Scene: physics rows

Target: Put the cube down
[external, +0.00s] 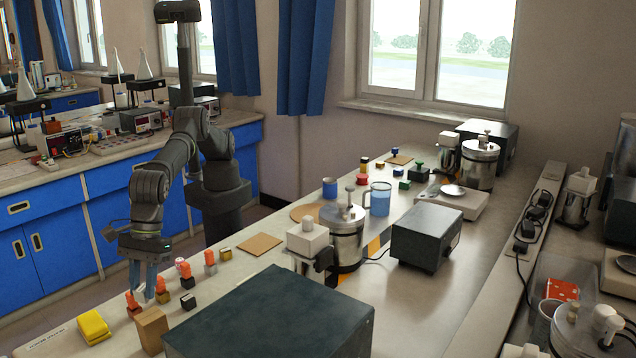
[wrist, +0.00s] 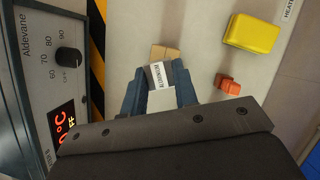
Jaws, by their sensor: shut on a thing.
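My gripper (external: 143,284) hangs over the near left part of the bench. In the wrist view its blue-grey fingers (wrist: 160,92) are closed on a small grey cube (wrist: 157,72) with a white lettered label. The cube sits between the fingertips. In the external view I cannot make it out clearly between the fingers. I cannot tell whether its underside touches the bench.
A wooden block (external: 152,330) stands close by, just beyond the cube in the wrist view. A yellow object (external: 93,325), orange pieces (external: 133,304) and a dark small cube (external: 188,301) are around. A large dark box (external: 270,310) stands to the right.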

